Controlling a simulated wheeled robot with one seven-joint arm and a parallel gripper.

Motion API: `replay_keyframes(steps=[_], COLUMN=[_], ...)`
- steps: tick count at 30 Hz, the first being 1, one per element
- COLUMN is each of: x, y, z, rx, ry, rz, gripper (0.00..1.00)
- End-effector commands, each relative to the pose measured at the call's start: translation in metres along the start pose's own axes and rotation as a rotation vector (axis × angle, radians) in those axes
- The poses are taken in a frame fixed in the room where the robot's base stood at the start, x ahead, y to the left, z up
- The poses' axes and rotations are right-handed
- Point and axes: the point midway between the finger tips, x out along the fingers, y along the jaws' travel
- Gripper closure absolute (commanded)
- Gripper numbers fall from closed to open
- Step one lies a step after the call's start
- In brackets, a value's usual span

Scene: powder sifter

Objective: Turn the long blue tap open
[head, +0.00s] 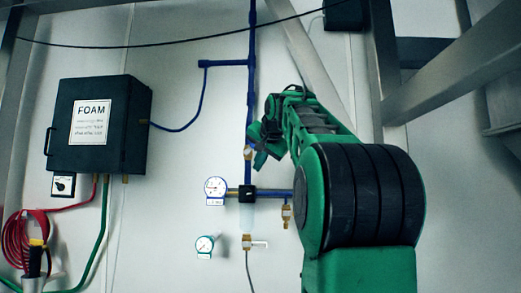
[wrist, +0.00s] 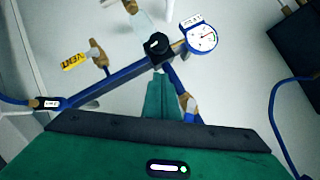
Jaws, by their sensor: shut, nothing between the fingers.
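A blue pipe (head: 250,100) runs down the wall to a black block (head: 247,194). A brass fitting (head: 248,153) sits on it just above the block. In the wrist view the brass fitting (wrist: 188,103) is on the blue line beside my gripper. The long blue tap cannot be clearly told from the blue pipe; part of that area is hidden by my gripper. My gripper (head: 262,155) is shut and empty, close to the right of the fitting. In the wrist view its green fingers (wrist: 160,97) point at the black block (wrist: 156,45); contact cannot be told.
A round gauge (head: 215,187) is left of the block. A brass valve (head: 286,212) hangs to the right; a yellow VENT tag (wrist: 73,60) shows near one in the wrist view. Below are a white-handled valve (head: 258,243) and green gauge (head: 205,244). A FOAM box (head: 98,125) is left.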

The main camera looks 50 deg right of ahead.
Motion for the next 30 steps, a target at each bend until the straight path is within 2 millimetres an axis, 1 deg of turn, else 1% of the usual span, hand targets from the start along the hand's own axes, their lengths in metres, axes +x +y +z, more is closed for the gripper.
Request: replay_keyframes(steps=[1, 5, 6, 7, 8, 9, 11, 12, 15, 18, 21, 24, 30], x=[0.009, 0.027, 0.032, 0.034, 0.036, 0.038, 0.039, 0.038, 0.034, 0.029, 0.023, 0.019, 0.018], y=[0.015, 0.058, 0.072, 0.083, 0.094, 0.11, 0.133, 0.149, 0.186, 0.216, 0.24, 0.26, 0.291], z=[0.027, 0.093, 0.115, 0.132, 0.149, 0.171, 0.205, 0.228, 0.279, 0.319, 0.349, 0.373, 0.411], rx=[-0.024, -0.097, -0.121, -0.14, -0.16, -0.186, -0.229, -0.256, -0.323, -0.375, -0.412, -0.439, -0.456], ry=[-0.053, -0.177, -0.217, -0.247, -0.278, -0.319, -0.382, -0.422, -0.518, -0.593, -0.646, -0.687, -0.727], rz=[0.026, 0.095, 0.115, 0.13, 0.144, 0.164, 0.19, 0.207, 0.241, 0.266, 0.281, 0.291, 0.292], gripper=[1.0, 1.0, 1.0, 1.0, 1.0, 1.0, 1.0, 1.0, 1.0, 1.0, 1.0, 1.0, 1.0])
